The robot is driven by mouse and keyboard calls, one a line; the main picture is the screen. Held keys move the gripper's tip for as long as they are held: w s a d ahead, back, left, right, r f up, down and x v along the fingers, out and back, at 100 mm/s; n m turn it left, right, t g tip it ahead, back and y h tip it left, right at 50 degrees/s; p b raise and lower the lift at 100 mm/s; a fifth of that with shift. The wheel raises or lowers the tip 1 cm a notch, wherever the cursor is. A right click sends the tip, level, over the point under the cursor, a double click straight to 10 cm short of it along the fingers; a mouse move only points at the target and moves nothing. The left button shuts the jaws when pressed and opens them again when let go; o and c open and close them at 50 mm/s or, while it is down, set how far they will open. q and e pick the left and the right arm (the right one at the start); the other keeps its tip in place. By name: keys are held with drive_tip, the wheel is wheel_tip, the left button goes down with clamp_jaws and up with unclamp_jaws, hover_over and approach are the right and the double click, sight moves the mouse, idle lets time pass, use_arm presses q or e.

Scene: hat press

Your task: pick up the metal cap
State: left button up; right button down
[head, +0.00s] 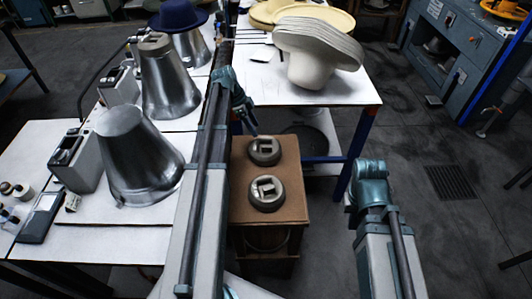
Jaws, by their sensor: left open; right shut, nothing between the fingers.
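Two round grey metal caps with raised handles lie on a brown wooden box: the far cap (264,151) and the near cap (267,193). A third metal cap (155,42) sits on top of a metal cone. My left arm reaches in over the left side of the box. My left gripper (253,131) is small in the picture, open and empty, just above and behind the far cap. Whether it touches the cap is hard to tell. My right arm stands to the right of the box; its gripper is hidden from view.
The brown box (240,213) stands between two white tables. The left table (85,238) holds metal cones, including a bare near one (140,155), and small devices. The back table (345,92) holds stacked pale hats (315,55).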

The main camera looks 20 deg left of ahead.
use_arm(q)
drive_tip(key=b, duration=0.4)
hover_over(264, 146)
drive_tip(key=a, duration=0.2)
drive_tip(key=f, duration=0.3)
drive_tip(key=s+f, duration=0.1)
drive_tip(key=f, duration=0.1)
drive_tip(key=shift+d+f, duration=0.1)
drive_tip(key=shift+f, duration=0.1)
drive_tip(key=shift+w+d+f+b, duration=0.15)
drive_tip(key=shift+d+b, duration=0.05)
drive_tip(key=shift+b, duration=0.2)
drive_tip(key=b+x, duration=0.4)
drive_tip(key=shift+a+f, duration=0.25)
drive_tip(key=shift+f, duration=0.15)
drive_tip(key=shift+w+d+f+b, duration=0.1)
drive_tip(key=shift+d+f+b, duration=0.1)
drive_tip(key=shift+f+b, duration=0.25)
drive_tip(key=shift+r, duration=0.2)
clamp_jaws()
